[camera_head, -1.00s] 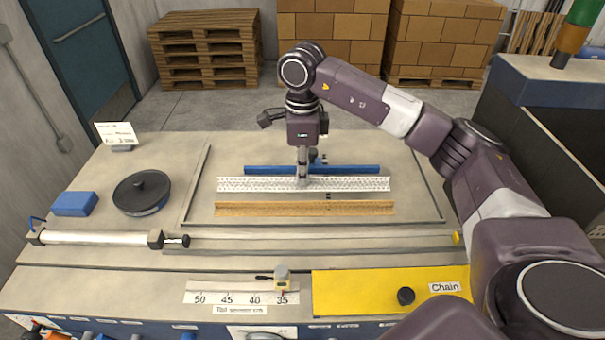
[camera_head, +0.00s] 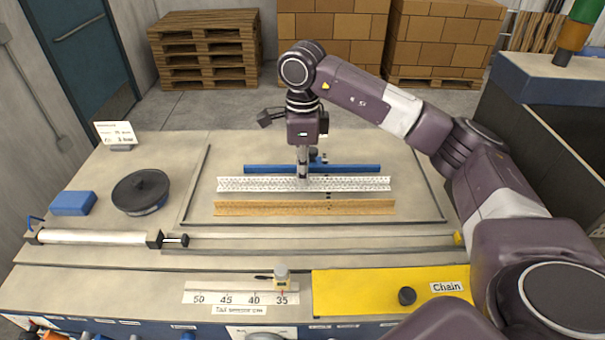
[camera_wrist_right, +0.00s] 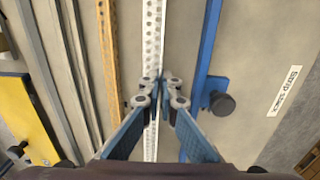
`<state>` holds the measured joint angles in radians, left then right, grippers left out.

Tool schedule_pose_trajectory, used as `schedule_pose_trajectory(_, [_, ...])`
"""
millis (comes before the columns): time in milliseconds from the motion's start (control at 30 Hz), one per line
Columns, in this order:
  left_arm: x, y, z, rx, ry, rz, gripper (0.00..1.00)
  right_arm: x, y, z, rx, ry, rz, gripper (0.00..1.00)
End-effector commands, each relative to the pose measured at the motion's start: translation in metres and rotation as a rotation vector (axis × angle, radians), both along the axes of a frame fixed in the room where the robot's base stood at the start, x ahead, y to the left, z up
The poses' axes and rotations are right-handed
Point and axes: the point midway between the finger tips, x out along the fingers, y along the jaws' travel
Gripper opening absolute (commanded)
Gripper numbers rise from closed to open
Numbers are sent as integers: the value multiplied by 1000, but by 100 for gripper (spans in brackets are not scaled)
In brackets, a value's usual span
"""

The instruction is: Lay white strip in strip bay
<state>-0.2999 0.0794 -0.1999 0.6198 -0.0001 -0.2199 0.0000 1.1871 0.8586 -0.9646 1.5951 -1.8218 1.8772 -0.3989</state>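The white perforated strip (camera_head: 250,184) lies lengthwise across the middle of the worktable, between a blue rail (camera_head: 350,169) and a tan perforated strip (camera_head: 250,208). It also shows in the right wrist view (camera_wrist_right: 152,35), running between the fingers. My right gripper (camera_head: 303,180) points down at the strip's middle. In the wrist view its fingertips (camera_wrist_right: 158,78) are closed together on the strip. The strip looks level and at or very near the table surface; I cannot tell if it touches. No area is clearly marked as the strip bay. My left gripper is not in view.
A blue clamp with a dark knob (camera_wrist_right: 221,103) stands beside the rail, near a label (camera_wrist_right: 285,91). A black round disc (camera_head: 141,190), a blue block (camera_head: 74,203) and a cylinder (camera_head: 95,237) are at the left. A yellow panel (camera_head: 360,292) is in front.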

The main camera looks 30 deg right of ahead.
Motion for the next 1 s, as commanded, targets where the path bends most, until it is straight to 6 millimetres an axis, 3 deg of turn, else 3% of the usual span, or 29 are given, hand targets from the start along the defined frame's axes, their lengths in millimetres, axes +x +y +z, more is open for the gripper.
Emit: schedule_pose_trajectory(1000, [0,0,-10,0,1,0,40,0,0,-8,1,-1,0,0])
